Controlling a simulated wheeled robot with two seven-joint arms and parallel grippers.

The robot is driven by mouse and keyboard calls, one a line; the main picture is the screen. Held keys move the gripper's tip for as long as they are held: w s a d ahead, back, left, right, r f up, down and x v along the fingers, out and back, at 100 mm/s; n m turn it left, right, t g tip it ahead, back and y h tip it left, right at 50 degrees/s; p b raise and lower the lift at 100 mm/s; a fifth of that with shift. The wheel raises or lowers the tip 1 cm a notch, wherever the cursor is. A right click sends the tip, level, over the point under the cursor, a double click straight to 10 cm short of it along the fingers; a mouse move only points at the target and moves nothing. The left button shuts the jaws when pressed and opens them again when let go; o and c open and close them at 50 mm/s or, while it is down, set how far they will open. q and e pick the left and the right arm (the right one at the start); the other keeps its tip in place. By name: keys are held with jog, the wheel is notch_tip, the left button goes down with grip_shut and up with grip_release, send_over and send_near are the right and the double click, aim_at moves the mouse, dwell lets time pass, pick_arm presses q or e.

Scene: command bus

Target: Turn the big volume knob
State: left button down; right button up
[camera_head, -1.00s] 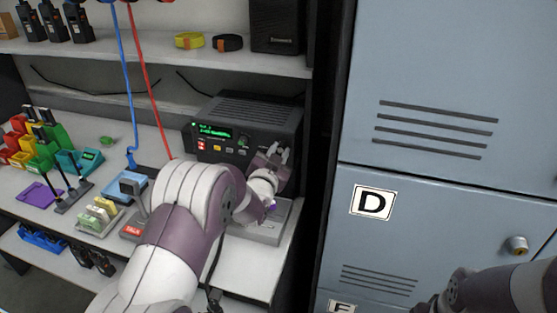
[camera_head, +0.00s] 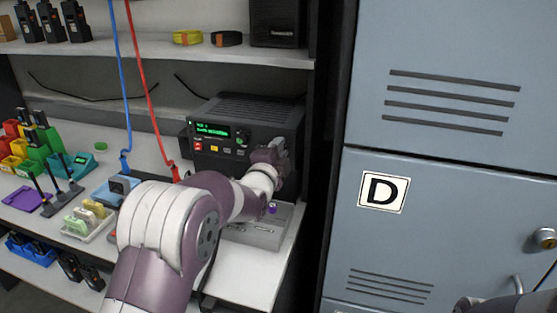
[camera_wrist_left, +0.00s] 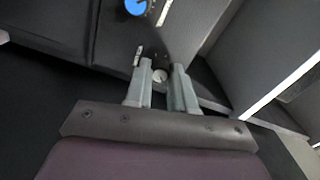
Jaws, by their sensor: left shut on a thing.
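The black radio unit (camera_head: 245,118) stands on the desk, with a green-lit display (camera_head: 212,130) on its front. My left gripper (camera_head: 279,148) is at the right end of that front and hides this part of the panel. In the left wrist view my left gripper (camera_wrist_left: 161,75) is shut on a small pale round knob (camera_wrist_left: 160,76), mostly covered by the fingers. I cannot tell from its visible part whether this is the big volume knob. A blue round knob (camera_wrist_left: 136,5) is at the top edge, apart from the fingers.
A grey box with a purple knob (camera_head: 272,210) sits below my left wrist. Blue and red cables (camera_head: 142,70) hang left of the radio. Blue-grey lockers (camera_head: 440,230) stand close on the right. A shelf (camera_head: 200,50) runs above the radio.

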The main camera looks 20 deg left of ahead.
pick_arm(q)
jog(key=shift+f+m+b, duration=0.15)
jog(key=shift+m+b, duration=1.45)
jog(key=shift+m, duration=0.4)
jog(key=c, duration=1)
grip_release()
jog(key=shift+o, duration=0.2)
jog(key=s, duration=1.2)
jog(key=shift+s+a, duration=0.2)
jog(key=shift+s, duration=0.15)
